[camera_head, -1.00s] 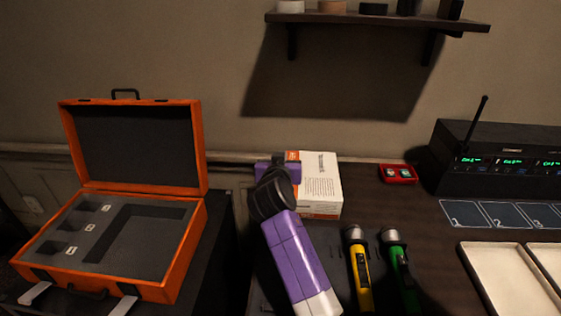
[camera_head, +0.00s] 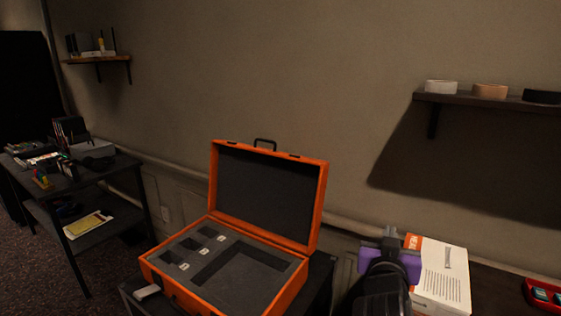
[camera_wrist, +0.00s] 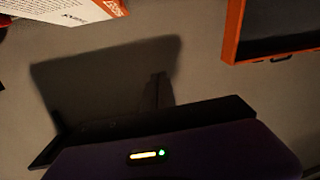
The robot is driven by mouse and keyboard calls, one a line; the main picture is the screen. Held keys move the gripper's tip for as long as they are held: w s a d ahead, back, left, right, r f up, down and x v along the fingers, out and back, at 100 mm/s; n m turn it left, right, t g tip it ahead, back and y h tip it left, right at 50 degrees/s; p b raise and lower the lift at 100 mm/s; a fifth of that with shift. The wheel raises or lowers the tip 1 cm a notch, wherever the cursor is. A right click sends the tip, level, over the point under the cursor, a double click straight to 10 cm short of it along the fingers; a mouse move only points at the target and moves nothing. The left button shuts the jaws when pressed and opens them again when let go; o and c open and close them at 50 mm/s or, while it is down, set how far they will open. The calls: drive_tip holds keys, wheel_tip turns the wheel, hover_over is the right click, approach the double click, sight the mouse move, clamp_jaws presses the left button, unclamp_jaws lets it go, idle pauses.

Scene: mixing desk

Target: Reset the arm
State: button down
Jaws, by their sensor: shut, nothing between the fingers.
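My gripper (camera_head: 388,234) is in the head view at the lower right, just left of the white and orange box. It is shut with nothing held. Its purple housing and my dark arm show below the fingers. In the wrist view, the purple housing with a small lit indicator fills the bottom, and the wall lies ahead.
An open orange case (camera_head: 318,205) with a grey foam insert stands left of my gripper. The white and orange box (camera_head: 445,275) is close on its right. A red tray (camera_head: 541,294) is at the right edge. A shelf (camera_head: 480,100) hangs above; a side desk (camera_head: 90,178) stands far left.

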drive_tip(key=s+a+f+n+t+y, duration=0.2)
drive_tip(key=s+a+f+n+y, duration=0.15)
drive_tip(key=s, duration=0.55)
drive_tip(key=s+a+f+n+t+y, duration=0.2)
drive_tip(key=s+a+f+n+y, duration=0.15)
drive_tip(key=s, duration=0.55)
drive_tip(key=s+f+m+g+p, duration=0.1)
drive_tip(key=s+f+g, duration=0.1)
drive_tip(key=s, duration=1.4)
drive_tip(key=s+f+m+g+p, duration=0.1)
drive_tip(key=s+f+g, duration=0.1)
drive_tip(key=s, duration=1.4)
drive_tip(key=shift+d+f+m, duration=0.2)
drive_tip(key=shift+f+m, duration=0.05)
drive_tip(key=shift+m, duration=0.05)
